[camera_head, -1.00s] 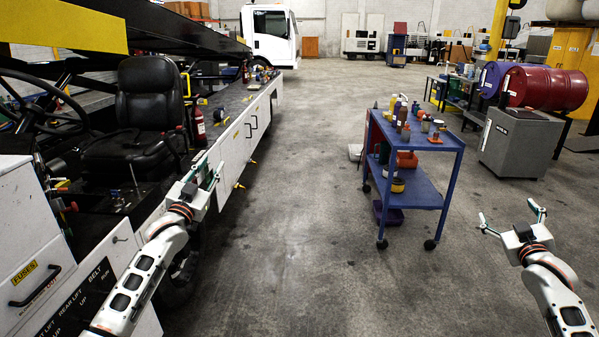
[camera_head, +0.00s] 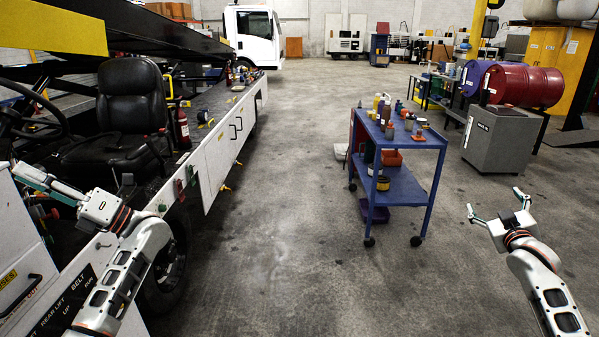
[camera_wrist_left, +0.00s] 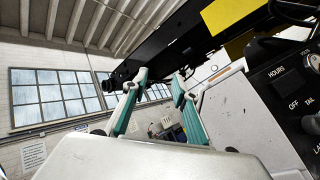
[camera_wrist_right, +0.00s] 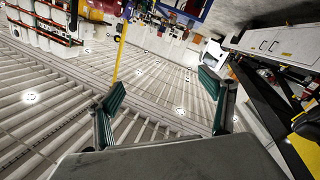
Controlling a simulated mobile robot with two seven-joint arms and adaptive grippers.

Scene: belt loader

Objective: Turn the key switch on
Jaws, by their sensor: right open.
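I cannot pick out the key switch for certain in any view. A black control panel (camera_wrist_left: 287,85) shows at the right edge of the left wrist view, with labels HOURS, OFF and TAIL and a dark knob (camera_wrist_left: 312,124) cut off by the edge. My left gripper (camera_head: 35,178) points left beside the loader's driver station in the head view. In the left wrist view its teal fingers (camera_wrist_left: 160,76) are apart with nothing between them; the panel is to their right. My right gripper (camera_head: 494,199) is open and empty over bare floor, far from the loader.
The belt loader (camera_head: 218,155) fills the left side, with a black seat (camera_head: 130,95) and steering wheel behind my left gripper. A blue cart (camera_head: 412,190) with bottles stands right of centre. A grey cabinet (camera_head: 497,140) and red drum (camera_head: 525,86) are farther right. The floor between is clear.

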